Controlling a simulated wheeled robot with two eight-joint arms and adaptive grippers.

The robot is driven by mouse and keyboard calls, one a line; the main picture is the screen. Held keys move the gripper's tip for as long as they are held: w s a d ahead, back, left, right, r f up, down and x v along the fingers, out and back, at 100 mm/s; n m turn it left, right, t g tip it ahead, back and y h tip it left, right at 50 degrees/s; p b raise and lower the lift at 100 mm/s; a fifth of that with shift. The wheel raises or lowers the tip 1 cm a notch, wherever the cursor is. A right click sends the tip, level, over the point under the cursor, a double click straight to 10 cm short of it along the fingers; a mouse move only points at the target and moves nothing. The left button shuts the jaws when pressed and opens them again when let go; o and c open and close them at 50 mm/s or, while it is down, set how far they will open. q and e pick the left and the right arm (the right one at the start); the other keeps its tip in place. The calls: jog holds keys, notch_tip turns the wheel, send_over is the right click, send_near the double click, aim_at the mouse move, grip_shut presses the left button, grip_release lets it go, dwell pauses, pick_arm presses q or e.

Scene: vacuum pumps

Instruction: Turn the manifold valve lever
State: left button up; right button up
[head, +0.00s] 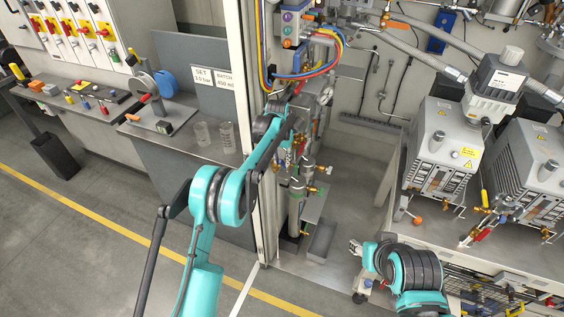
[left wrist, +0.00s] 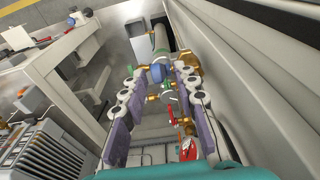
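My left gripper (head: 300,160) reaches into the bay at the manifold (head: 293,205), a vertical run of pipe with brass fittings. In the left wrist view, my left gripper (left wrist: 159,72) is open, its two padded fingers apart on either side of the pipework. Nothing is clearly gripped. I cannot tell which lever is the manifold one. My right gripper (head: 356,246) is low at right; its fingers are too small to read.
Two grey vacuum pumps (head: 446,146) stand on a bench at right, with small valves in front. A pale frame post (head: 250,120) stands close left of my left forearm. A side table (head: 185,140) holds clear beakers (head: 203,134). Bay floor is partly free.

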pick_arm(q)
jog(key=r, duration=0.3)
jog(key=s+r, duration=0.1)
jog(key=r, duration=0.6)
jog(key=shift+s+a, duration=0.25)
